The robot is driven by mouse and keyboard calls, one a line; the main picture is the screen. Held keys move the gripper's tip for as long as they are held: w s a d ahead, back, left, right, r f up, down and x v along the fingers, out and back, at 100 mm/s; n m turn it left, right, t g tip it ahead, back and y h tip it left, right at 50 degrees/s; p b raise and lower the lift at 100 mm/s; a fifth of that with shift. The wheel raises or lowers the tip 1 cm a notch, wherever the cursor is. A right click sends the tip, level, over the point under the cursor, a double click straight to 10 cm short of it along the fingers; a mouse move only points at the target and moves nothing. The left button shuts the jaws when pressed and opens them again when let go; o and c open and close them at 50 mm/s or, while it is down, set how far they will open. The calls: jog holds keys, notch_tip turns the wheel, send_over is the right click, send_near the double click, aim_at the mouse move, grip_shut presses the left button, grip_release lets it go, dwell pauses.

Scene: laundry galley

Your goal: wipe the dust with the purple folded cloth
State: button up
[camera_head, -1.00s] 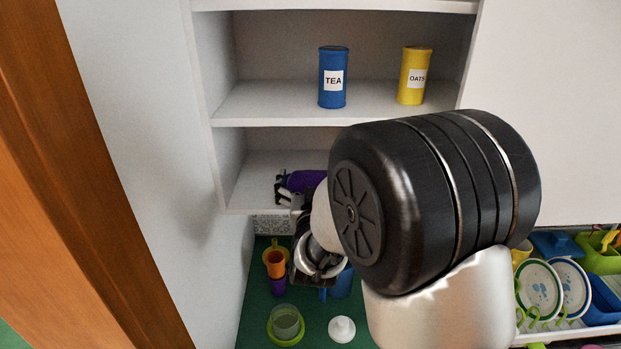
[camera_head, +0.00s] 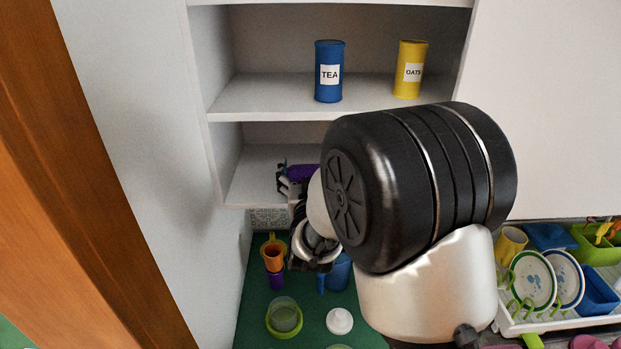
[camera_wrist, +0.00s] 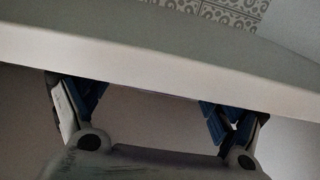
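The purple folded cloth (camera_head: 302,171) shows in the head view at the lowest shelf, at the end of my gripper (camera_head: 289,183). My arm hides its right part. Dark finger parts lie at the cloth's left side. In the wrist view, the two fingers of my gripper (camera_wrist: 154,108) stand well apart at their bases, and the pale shelf edge (camera_wrist: 150,72) hides their tips. The cloth is not clearly visible there, so I cannot tell whether the fingers grip it. I cannot make out any dust.
A blue tea tin (camera_head: 329,72) and yellow oats tin (camera_head: 410,69) stand on the shelf above. Below are an orange cup (camera_head: 273,257), a blue mug (camera_head: 338,273), a green-based glass (camera_head: 284,317) and a white item (camera_head: 339,321). A dish rack (camera_head: 540,322) stands right. The left wall is close.

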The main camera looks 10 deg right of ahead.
jog(key=c, duration=0.5)
jog(key=shift+r+p, duration=1.2)
jog(key=shift+r, duration=1.35)
jog(key=shift+s+f, duration=0.1)
jog(key=shift+f, duration=0.05)
